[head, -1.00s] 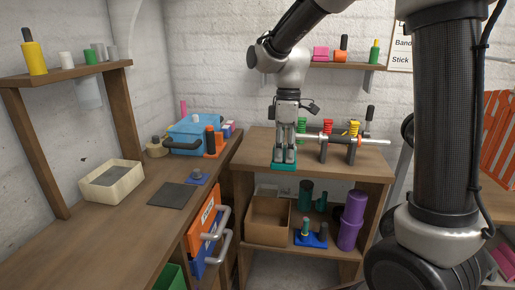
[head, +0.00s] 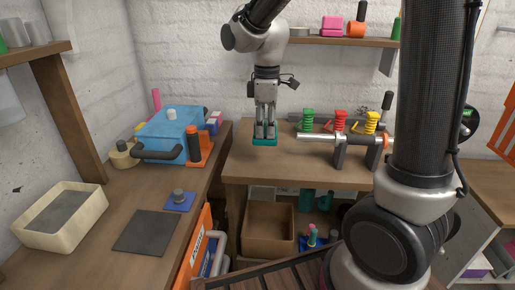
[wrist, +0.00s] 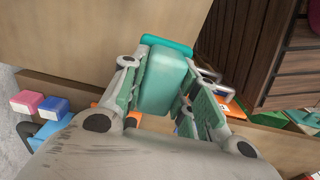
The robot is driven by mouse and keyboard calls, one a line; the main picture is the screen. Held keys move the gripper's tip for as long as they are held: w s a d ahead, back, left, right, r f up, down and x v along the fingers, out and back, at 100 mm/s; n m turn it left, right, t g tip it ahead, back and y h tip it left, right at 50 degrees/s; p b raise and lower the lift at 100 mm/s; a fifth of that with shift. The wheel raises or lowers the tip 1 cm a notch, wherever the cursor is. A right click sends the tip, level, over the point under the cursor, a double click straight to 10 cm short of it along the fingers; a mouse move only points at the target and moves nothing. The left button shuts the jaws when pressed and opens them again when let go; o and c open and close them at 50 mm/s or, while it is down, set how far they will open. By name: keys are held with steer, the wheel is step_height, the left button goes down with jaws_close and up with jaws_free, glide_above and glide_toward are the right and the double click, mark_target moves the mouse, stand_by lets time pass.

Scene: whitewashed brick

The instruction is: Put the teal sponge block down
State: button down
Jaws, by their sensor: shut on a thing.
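The teal sponge block (head: 264,142) is between the fingers of my gripper (head: 265,131), which points down over the left part of the wooden bench top (head: 250,163). In the wrist view the teal block (wrist: 168,82) sits between both finger pads of my gripper (wrist: 160,85), and its far end sticks out past the fingertips. My gripper is shut on it. I cannot tell whether the block's underside touches the bench top or hangs just above it.
A rod on a stand (head: 340,139) lies to the right of the block, with green, red and yellow coils (head: 340,121) behind. A blue toolbox (head: 170,135) stands on the left bench. A cardboard box (head: 268,230) is on the shelf below. Bare bench top surrounds the block.

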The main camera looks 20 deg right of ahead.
mark_target(266, 121)
step_height(266, 121, down, 8)
steer(key=shift+f, duration=0.15)
steer(key=shift+s+f, duration=0.1)
steer(key=shift+f, duration=0.05)
steer(key=c, duration=1.1)
jaws_free()
step_height(266, 121, up, 12)
steer(key=shift+r, duration=0.2)
steer(key=s+d+r+m+t, duration=0.2)
steer(key=s+d+m, duration=0.4)
steer(key=s, duration=0.3)
steer(key=s+d+r+m+t, duration=0.2)
steer(key=s+d+m, duration=0.5)
steer(key=s, duration=0.3)
steer(key=shift+s+d+r+m, duration=0.3)
steer(key=shift+d+r, duration=0.1)
steer(key=shift+d, duration=0.4)
